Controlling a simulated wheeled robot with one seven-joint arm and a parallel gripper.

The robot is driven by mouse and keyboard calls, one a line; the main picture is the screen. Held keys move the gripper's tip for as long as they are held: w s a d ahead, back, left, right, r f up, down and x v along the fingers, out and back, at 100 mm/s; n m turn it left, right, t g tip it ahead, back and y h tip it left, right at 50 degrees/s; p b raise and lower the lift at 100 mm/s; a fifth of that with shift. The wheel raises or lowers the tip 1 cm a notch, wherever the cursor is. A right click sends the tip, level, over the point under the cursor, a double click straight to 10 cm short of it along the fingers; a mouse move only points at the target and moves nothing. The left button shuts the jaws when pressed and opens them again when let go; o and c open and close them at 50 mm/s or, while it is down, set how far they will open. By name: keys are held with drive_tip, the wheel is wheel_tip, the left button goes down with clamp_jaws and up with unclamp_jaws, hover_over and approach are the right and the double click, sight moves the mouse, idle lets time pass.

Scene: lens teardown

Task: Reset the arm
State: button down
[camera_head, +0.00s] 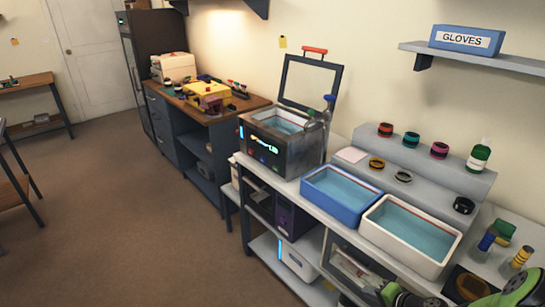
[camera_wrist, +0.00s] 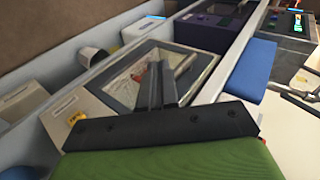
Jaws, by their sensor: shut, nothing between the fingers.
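My gripper (camera_wrist: 160,88) shows in the wrist view as two dark fingers side by side, close together, with nothing held. Behind them is a wide dark bracket and a green body. The fingers overlap a grey-framed box (camera_wrist: 122,75) with a picture-like front under the bench. In the head view, green and black parts of my arm show at the bottom right corner; the fingertips cannot be made out there.
The bench carries a blue tub (camera_head: 342,205) and a white tub (camera_head: 365,232) of water, beside a dark tank (camera_head: 290,155) with a raised lid frame (camera_head: 342,88). Lens rings stand on a grey step (camera_head: 415,163). Bottles crowd the right end. The brown floor (camera_head: 120,220) at left is open.

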drive_tip(key=s+a+r+n+g+h+p, duration=0.1)
drive_tip(key=s+a+r+n+g, duration=0.2)
drive_tip(key=r, duration=0.4)
drive_tip(key=a+r+n+h+p, duration=0.1)
drive_tip(key=a+r+n, duration=0.25)
drive_tip(key=r, duration=0.45)
drive_tip(key=s+a+r+n+g, duration=0.2)
drive_tip(key=a+r, duration=0.3)
drive_tip(key=r, duration=0.2)
drive_tip(key=s+a+r+n+h+p, duration=0.1)
drive_tip(key=s+a+r, duration=0.1)
drive_tip(key=s+r, duration=0.5)
drive_tip(key=s+a+r+n+t+h+p, duration=0.1)
drive_tip(key=s+a+r, duration=0.2)
drive_tip(key=s+r, duration=0.3)
drive_tip(key=s, duration=0.5)
drive_tip(key=shift+s+r+h+p, duration=0.3)
drive_tip(key=shift+r+h+p, duration=0.05)
drive_tip(key=shift+r+h, duration=0.05)
